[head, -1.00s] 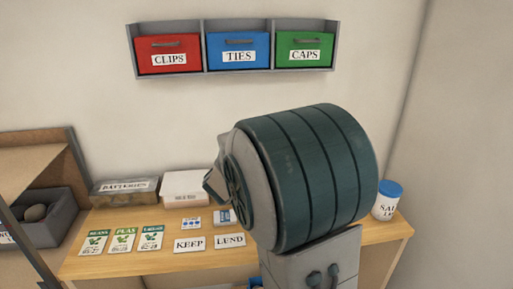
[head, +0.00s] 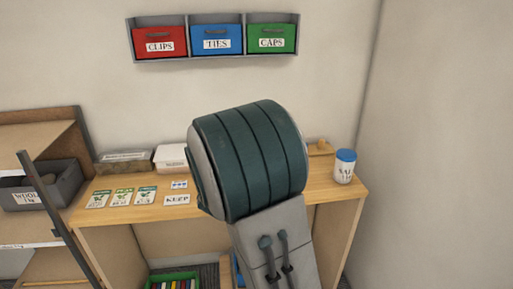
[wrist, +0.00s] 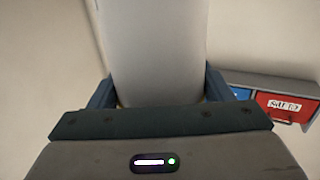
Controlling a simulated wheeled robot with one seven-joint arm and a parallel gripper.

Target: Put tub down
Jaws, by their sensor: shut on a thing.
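In the wrist view a plain pale grey-white tub (wrist: 152,50) stands between the two blue fingers of my gripper (wrist: 160,92), which is shut on it. Its ends are out of view or hidden. In the head view my large dark green arm joint hides my gripper and the held tub. Whether the held tub touches a surface cannot be told. A separate white tub with a blue lid (head: 343,166) stands upright at the right end of the wooden desk (head: 110,215), its label partly readable.
Seed packets (head: 122,196) and a KEEP card (head: 177,200) lie on the desk's left part. A labelled box (head: 124,162) and a white box (head: 171,158) stand behind. Red, blue and green bins (head: 216,40) hang on the wall. A shelf unit (head: 40,135) stands left.

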